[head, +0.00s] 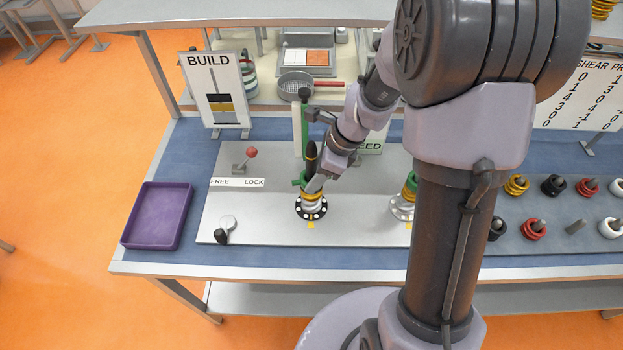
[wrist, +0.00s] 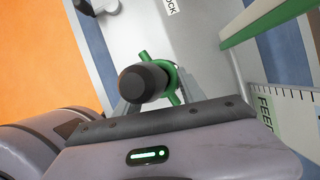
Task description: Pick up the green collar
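The green collar (head: 300,182) sits around the left post, just above a yellow ring (head: 311,195) and under a black knob (head: 311,155). In the wrist view the green collar (wrist: 173,74) is partly hidden behind the black knob (wrist: 143,83). My gripper (head: 314,185) is down at the collar from the right. In the wrist view its fingers (wrist: 155,99) are apart, one on each side of the knob and collar. Whether they touch the collar is hidden. Another green collar (head: 410,182) is on the second post, partly hidden by my arm.
A purple tray (head: 158,216) lies at the left of the bench. A red-knobbed lever (head: 251,153) and a black-handled crank (head: 224,230) are on the grey plate. A green upright (head: 304,125) stands behind the post. Several collars on pegs (head: 533,229) are at right.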

